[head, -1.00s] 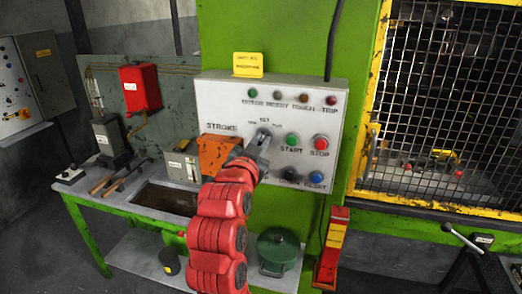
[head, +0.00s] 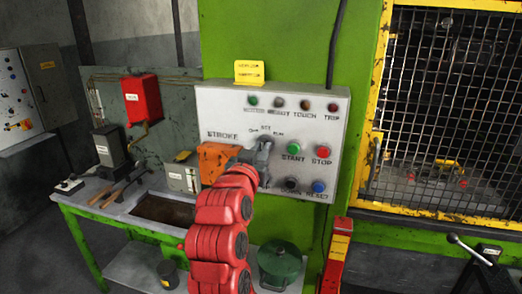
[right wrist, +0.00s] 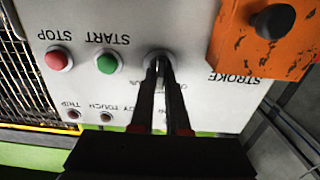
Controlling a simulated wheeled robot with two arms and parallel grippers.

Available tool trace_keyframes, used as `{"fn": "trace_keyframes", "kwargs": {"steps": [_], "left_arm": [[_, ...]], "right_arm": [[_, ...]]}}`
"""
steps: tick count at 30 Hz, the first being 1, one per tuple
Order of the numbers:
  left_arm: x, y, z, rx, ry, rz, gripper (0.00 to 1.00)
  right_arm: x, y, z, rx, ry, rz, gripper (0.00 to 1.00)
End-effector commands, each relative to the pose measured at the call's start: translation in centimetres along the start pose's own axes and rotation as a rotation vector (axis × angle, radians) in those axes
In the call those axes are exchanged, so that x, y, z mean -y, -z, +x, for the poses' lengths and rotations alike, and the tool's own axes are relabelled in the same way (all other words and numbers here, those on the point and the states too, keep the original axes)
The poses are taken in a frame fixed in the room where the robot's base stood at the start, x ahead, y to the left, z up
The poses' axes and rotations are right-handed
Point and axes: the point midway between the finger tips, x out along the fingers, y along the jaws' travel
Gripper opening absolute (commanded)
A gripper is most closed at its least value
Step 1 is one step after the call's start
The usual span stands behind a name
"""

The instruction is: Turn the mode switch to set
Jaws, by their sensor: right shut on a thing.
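The mode switch (right wrist: 157,56) is on the pale control panel (head: 222,112), under the marks that include SET and RUN in the head view. My right gripper (right wrist: 158,66) is shut on the switch, with both fingertips at its knob in the right wrist view. In the head view my right gripper (head: 264,150) covers most of the switch, so its exact pointing direction cannot be read. My left gripper is not in view.
Beside the switch are the green START button (head: 293,149) and red STOP button (head: 323,152). The orange STROKE box (head: 212,160) is close on the left. Black (head: 291,184) and blue (head: 319,186) buttons lie below. A yellow-framed mesh guard (head: 440,110) stands at right.

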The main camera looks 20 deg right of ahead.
Motion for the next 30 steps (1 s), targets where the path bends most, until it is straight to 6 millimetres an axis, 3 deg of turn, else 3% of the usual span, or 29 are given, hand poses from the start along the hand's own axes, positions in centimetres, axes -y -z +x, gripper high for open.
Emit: {"fn": "trace_keyframes", "kwargs": {"steps": [4,5,10,22,26,30], "left_arm": [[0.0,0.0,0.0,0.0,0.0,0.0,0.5],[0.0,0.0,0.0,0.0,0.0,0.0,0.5],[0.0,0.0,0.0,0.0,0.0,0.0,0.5],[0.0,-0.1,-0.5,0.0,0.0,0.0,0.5],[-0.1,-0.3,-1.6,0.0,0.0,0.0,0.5],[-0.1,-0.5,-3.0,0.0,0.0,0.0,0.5]], "right_arm": [[0.0,-0.1,0.0,0.003,0.0,0.0,0.0],[0.0,-0.1,0.0,0.003,0.0,0.0,0.15],[0.0,-0.1,0.0,0.002,0.0,0.0,0.44],[0.1,-0.2,-1.0,-0.002,0.002,0.001,0.44],[0.1,-0.3,-3.4,-0.004,0.005,0.005,0.44],[0.2,-0.4,-7.1,-0.005,0.006,0.003,0.44]]}}
